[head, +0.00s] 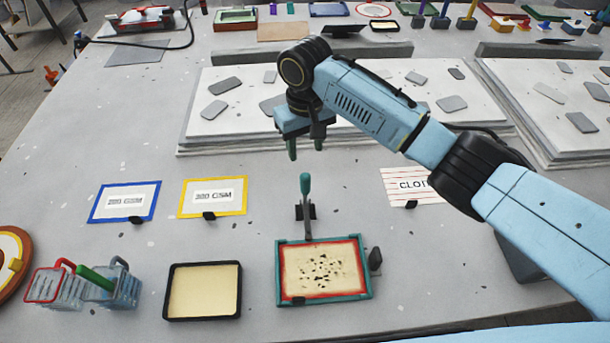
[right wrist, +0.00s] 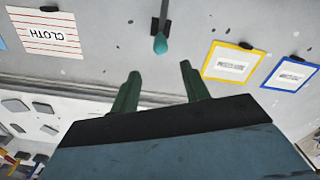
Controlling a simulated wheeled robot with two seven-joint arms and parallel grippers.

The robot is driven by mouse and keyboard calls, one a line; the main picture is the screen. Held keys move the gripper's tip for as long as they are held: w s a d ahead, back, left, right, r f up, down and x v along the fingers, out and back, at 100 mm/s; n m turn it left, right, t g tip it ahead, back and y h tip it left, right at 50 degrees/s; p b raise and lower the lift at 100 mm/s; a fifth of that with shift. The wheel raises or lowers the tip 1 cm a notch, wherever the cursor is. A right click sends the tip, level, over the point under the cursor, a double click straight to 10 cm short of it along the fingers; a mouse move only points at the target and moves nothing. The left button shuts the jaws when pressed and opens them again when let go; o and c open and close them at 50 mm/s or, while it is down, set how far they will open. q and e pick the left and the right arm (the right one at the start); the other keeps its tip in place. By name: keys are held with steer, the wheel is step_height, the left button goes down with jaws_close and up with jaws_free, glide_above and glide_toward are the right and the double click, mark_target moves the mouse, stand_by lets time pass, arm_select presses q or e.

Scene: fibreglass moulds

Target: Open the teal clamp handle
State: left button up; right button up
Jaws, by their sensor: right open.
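The teal clamp handle (head: 305,184) stands upright on its dark clamp base at the back edge of a teal-framed tray (head: 276,262). The tray holds a cream, dark-speckled sheet edged in red. My right gripper (head: 305,152) hangs above and behind the handle, pointing down, open and empty. In the right wrist view the handle's teal tip (right wrist: 160,44) shows beyond the gap between my two green fingers (right wrist: 157,80), apart from them. My left gripper is not in view.
A CLOTH card (head: 411,186) lies to the right. White slabs (head: 235,125) lie behind.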

mark_target(306, 175)
step_height(306, 175, down, 13)
steer(key=shift+s+r, duration=0.1)
steer(key=shift+r, duration=0.1)
steer(key=shift+c, duration=0.4)
jaws_close()
